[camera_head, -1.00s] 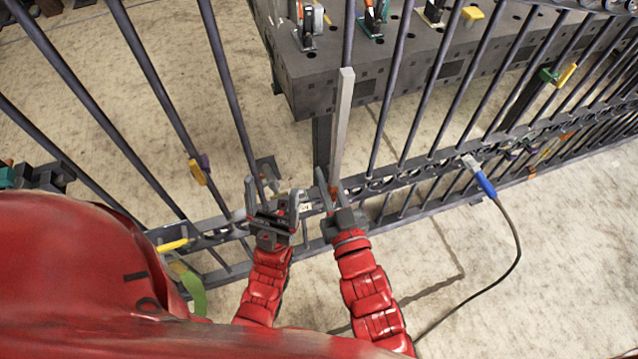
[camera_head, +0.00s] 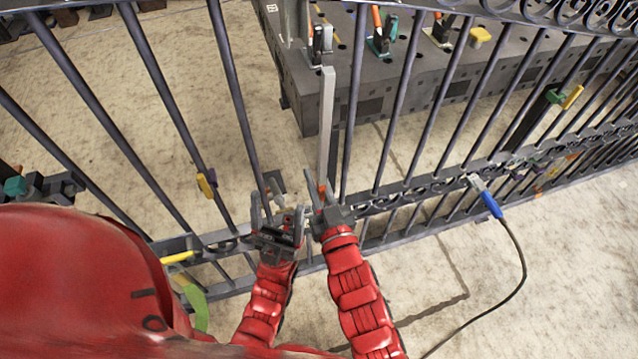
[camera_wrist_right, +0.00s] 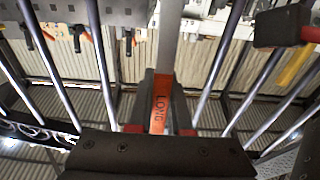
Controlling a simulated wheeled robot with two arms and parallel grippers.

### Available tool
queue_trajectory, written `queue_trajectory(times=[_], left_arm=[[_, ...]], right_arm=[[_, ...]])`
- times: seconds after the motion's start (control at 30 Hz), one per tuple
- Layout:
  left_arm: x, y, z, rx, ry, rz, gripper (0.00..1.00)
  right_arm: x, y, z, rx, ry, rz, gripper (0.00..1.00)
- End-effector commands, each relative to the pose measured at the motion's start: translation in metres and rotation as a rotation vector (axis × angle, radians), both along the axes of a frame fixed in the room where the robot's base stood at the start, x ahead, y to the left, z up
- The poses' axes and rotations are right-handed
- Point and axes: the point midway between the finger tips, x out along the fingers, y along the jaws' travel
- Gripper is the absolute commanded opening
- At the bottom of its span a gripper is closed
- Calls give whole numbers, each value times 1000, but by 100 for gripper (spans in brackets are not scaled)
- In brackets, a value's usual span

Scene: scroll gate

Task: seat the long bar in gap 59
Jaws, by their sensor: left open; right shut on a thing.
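The long bar (camera_head: 326,110) is a pale grey square bar, standing nearly upright in the head view. Its lower end carries an orange band marked LONG (camera_wrist_right: 160,105) in the right wrist view. My right gripper (camera_head: 318,195) is shut on the bar near this band. The bar shows between two dark bars of the scroll gate (camera_head: 390,110); I cannot tell whether it touches the gate. My left gripper (camera_head: 277,212) is open and empty, just left of my right gripper and close to the gate's lower rail. I cannot read a number 59 on any gap.
A dark perforated workbench (camera_head: 400,75) with several clamps stands behind the gate. A blue-handled tool (camera_head: 490,203) with a black cable sits at the lower rail, right of my grippers. The floor at the right front is mostly clear.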

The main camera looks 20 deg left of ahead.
Motion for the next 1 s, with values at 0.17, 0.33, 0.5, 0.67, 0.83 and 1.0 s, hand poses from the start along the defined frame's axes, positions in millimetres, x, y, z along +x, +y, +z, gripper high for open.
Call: queue_trajectory(times=[0.17,0.33,0.5,0.67,0.83,1.0], left_arm=[[0,0,2,0,0,0,80],[0,0,3,0,0,0,80],[0,0,3,0,0,0,80],[0,0,3,0,0,0,80],[0,0,3,0,0,0,80],[0,0,3,0,0,0,80]], right_arm=[[10,7,2,4,-4,1,0],[20,14,2,4,-4,1,0],[28,20,1,4,-6,2,0],[38,26,1,4,-6,1,0],[47,32,0,3,-5,2,0],[56,39,0,4,-6,1,0]])
